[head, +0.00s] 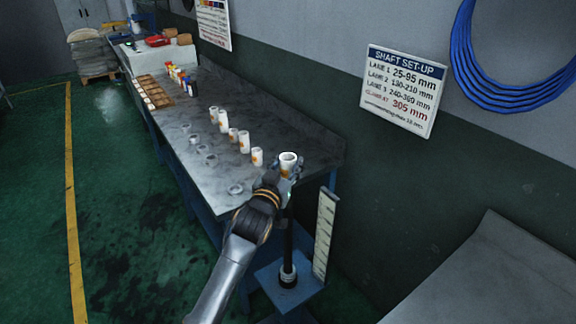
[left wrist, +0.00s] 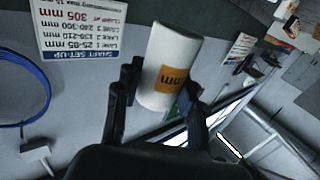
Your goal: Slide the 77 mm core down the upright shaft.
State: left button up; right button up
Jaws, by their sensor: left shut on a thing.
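My left gripper (head: 284,174) is shut on a white core (head: 288,159), held upright with its open top showing. In the left wrist view the gripper's fingers (left wrist: 163,80) flank the white core (left wrist: 172,50), which has an orange label ending in "mm"; its number is not readable. The dark upright shaft (head: 288,235) stands directly below the held core in the head view. The shaft's top is hidden by the gripper and core, so I cannot tell whether the core is around it. A pale ring (head: 288,279) sits low on the shaft. My right gripper is not in view.
A grey workbench (head: 235,165) holds several white cores (head: 244,142) in a row. A pale scale board (head: 325,233) stands right of the shaft on the blue base (head: 308,285). The shaft set-up sign (head: 402,88) hangs on the wall. A grey surface lies at lower right.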

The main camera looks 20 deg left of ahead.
aim_at(288, 175)
pick_arm(q)
jog(key=shift+w+a+f, duration=0.1)
jog(key=shift+f, duration=0.35)
jog(key=shift+f+b, duration=0.25)
jog(key=shift+b, duration=0.2)
jog(key=shift+f+b, duration=0.5)
jog(key=shift+b, duration=0.1)
jog(key=shift+f+b, duration=0.55)
jog(key=shift+f, duration=0.05)
jog(key=shift+f+b, duration=0.55)
jog(key=shift+f, duration=0.05)
jog(key=shift+f+b, duration=1.15)
jog(key=shift+f, duration=1.05)
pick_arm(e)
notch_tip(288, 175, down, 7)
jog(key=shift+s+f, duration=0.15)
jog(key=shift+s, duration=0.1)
